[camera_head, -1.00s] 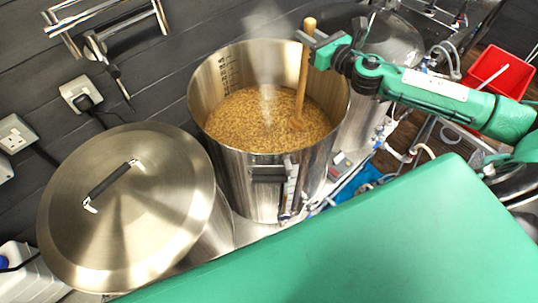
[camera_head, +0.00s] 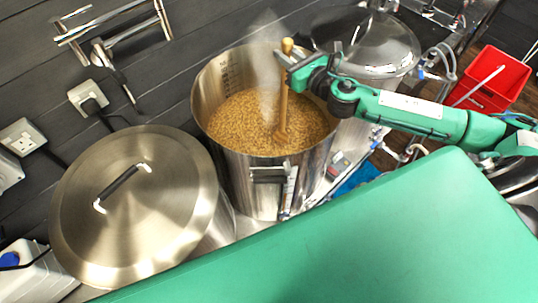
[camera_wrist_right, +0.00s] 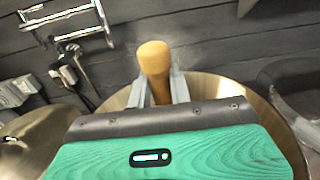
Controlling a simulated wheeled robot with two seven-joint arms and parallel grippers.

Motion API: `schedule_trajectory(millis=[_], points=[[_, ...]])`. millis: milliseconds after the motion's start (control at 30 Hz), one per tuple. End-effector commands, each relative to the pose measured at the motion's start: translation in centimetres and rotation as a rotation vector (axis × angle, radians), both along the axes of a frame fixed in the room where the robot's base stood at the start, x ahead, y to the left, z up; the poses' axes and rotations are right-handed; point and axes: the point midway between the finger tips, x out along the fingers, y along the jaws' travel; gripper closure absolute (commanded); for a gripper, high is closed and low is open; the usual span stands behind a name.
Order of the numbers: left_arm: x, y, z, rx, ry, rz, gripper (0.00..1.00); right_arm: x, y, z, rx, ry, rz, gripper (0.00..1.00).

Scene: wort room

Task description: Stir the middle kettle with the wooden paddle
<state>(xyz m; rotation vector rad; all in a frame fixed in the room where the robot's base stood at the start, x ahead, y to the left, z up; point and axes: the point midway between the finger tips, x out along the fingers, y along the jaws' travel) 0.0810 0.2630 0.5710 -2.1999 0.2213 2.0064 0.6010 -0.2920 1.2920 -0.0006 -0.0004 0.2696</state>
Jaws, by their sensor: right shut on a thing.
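The middle kettle (camera_head: 262,185) is an open steel pot with tan, grainy mash (camera_head: 240,118) inside and steam above it. The wooden paddle (camera_head: 283,110) stands nearly upright in it, its lower end in the mash right of centre. My right gripper (camera_head: 289,66) is shut on the paddle's upper shaft, above the kettle's back right. In the right wrist view the paddle's rounded top (camera_wrist_right: 154,58) shows between the two grey fingers (camera_wrist_right: 158,90). The part of the paddle under the mash is hidden. My left gripper is not in view.
A kettle with a closed lid (camera_head: 130,200) stands at the left, close to the middle one. Another lidded kettle (camera_head: 368,40) stands behind right, with hoses and valves beside it. A red bin (camera_head: 492,80) is at the far right. A wall rail (camera_head: 112,25) and sockets are on the dark wall.

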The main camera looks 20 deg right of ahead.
Motion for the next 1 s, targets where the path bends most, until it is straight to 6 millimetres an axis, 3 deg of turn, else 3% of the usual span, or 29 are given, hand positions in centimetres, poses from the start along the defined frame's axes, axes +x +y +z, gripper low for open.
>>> schedule_trajectory(millis=[400, 1000], points=[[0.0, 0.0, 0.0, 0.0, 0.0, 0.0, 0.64, 0.1, -0.1, 0.6, 0.0, -0.003, 0.0, 1.0], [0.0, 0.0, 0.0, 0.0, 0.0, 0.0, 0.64, 0.0, -0.1, 9.6, -0.002, -0.006, 0.0, 1.0]])
